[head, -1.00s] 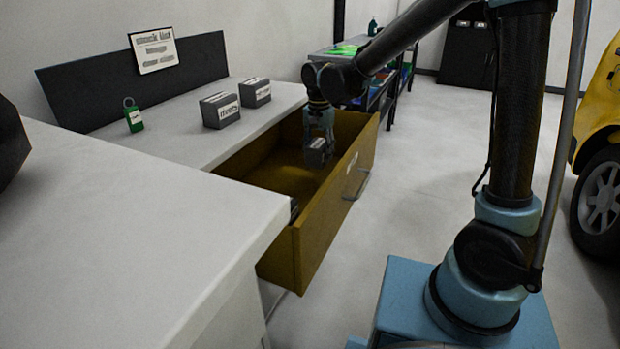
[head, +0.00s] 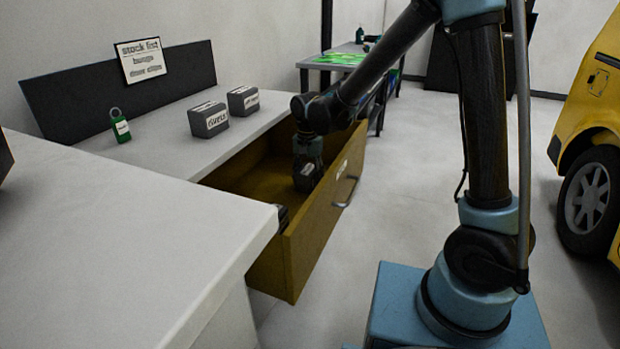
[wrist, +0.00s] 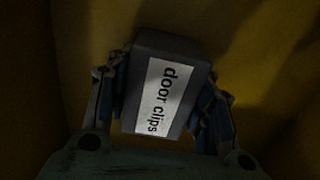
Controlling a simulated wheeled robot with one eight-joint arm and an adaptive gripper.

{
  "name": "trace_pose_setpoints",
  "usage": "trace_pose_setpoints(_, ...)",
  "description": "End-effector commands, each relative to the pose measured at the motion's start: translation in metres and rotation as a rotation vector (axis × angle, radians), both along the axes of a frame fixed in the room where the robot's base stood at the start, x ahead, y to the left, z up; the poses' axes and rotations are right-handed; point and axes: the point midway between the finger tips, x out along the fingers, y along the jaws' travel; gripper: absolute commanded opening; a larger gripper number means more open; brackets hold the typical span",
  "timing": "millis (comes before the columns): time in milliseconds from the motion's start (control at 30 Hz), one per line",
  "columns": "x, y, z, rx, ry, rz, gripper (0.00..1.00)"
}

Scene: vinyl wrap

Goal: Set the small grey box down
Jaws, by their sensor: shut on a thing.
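The small grey box (wrist: 168,82) has a white label reading "door clips" in the wrist view. My gripper (wrist: 162,100) is shut on it, with a finger on each side. In the head view the box (head: 305,180) hangs in my gripper (head: 307,170) inside the open yellow-brown drawer (head: 325,222). I cannot tell whether the box touches the drawer floor.
Two grey labelled boxes (head: 208,120) (head: 243,100) and a green tagged item (head: 120,126) stand on the white counter (head: 160,140). A sign (head: 143,60) leans on the dark back panel. Dark items (head: 283,218) lie in the drawer's near end.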

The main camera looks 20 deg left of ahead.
Motion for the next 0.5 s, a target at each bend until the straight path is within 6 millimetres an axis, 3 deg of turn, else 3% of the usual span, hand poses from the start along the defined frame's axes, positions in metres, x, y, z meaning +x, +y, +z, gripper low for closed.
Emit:
trace_pose_setpoints(33, 0.0001, 0.0002, -0.0006, 0.0, 0.0, 0.0, 0.52)
trace_pose_setpoints(100, 0.0001, 0.0001, -0.0004, 0.0, 0.0, 0.0, 0.68)
trace_pose_setpoints(500, 0.0, -0.0002, 0.0015, 0.0, 0.0, 0.0, 0.68)
